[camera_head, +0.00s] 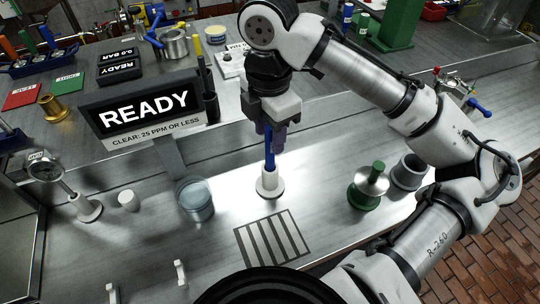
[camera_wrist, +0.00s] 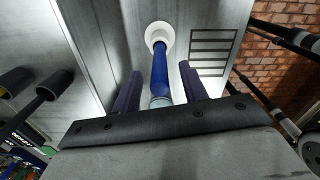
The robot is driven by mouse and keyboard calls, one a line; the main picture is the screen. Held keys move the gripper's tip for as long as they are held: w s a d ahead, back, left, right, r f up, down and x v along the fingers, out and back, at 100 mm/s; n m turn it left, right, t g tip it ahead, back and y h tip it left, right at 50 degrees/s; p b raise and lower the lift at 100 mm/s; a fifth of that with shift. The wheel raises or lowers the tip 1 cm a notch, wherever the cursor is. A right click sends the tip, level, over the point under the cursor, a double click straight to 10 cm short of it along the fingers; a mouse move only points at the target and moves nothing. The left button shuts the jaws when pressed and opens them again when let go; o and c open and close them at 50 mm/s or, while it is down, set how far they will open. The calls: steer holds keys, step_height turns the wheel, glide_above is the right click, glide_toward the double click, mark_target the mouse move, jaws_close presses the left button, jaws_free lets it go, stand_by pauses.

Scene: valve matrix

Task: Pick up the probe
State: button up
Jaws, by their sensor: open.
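The probe (camera_head: 270,161) is a slim blue rod standing upright in a white round holder (camera_head: 269,184) on the steel bench. In the wrist view the blue rod (camera_wrist: 160,72) runs between my two purple-grey fingers, with the white holder (camera_wrist: 159,36) beyond its far end. My gripper (camera_head: 270,142) points down over the probe, its fingers open on either side of the rod. In the wrist view a gap shows between my gripper (camera_wrist: 161,85) fingers and the rod on both sides. The probe's upper part is hidden by the gripper in the head view.
A striped dark grid (camera_head: 271,238) lies in front of the holder. A grey cup (camera_head: 196,199) stands left, a green-based part (camera_head: 369,186) and a grey ring (camera_head: 408,172) right. A READY sign (camera_head: 149,108) stands behind left; a gauge (camera_head: 45,168) stands far left.

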mark_target(269, 144)
steer(key=shift+f, duration=1.8)
jaws_close()
steer(key=shift+r, duration=0.1)
